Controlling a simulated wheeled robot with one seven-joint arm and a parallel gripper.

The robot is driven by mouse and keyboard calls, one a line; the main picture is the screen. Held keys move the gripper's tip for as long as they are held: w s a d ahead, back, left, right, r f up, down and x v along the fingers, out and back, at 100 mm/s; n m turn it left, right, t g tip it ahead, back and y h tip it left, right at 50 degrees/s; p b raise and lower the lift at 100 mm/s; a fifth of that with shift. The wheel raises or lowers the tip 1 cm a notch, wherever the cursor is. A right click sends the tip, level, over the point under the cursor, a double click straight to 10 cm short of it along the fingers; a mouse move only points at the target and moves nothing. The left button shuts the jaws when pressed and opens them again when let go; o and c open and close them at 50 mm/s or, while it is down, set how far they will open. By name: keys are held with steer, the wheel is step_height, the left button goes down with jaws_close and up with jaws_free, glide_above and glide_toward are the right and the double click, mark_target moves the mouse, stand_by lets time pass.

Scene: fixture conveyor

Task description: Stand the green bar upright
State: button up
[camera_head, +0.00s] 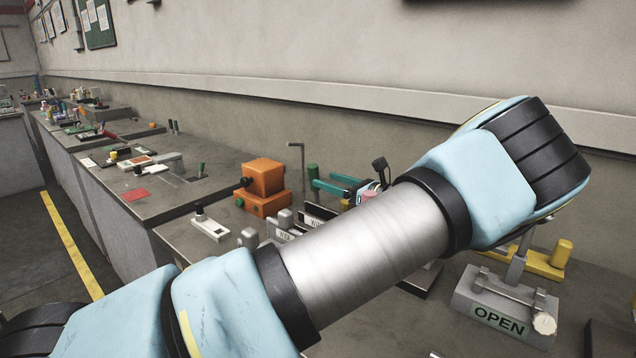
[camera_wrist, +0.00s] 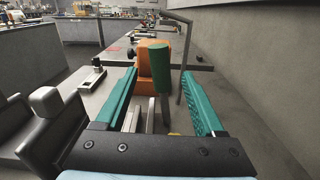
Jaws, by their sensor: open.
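The green bar (camera_wrist: 161,85) stands close to upright in the wrist view, its top end up and its lower part between my teal fingers. Its foot is partly hidden, so I cannot tell what it rests on. My gripper (camera_wrist: 158,76) is open, with a finger on each side of the bar and gaps visible between them. In the head view, the green bar (camera_head: 313,177) shows upright just beyond the fingertips of my gripper (camera_head: 322,186). My arm hides much of the bench there.
An orange block fixture (camera_head: 264,178) stands behind the bar. A thin bent grey post (camera_head: 301,168) rises close by, near the wall. A white switch plate (camera_head: 210,228) lies left. A grey fixture marked OPEN (camera_head: 500,318) stands at right. Bare bench shows left of the orange fixture.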

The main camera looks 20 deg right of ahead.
steer(key=b+v, duration=0.1)
steer(key=v, duration=0.4)
steer(key=shift+r, duration=0.1)
stand_by(0.3)
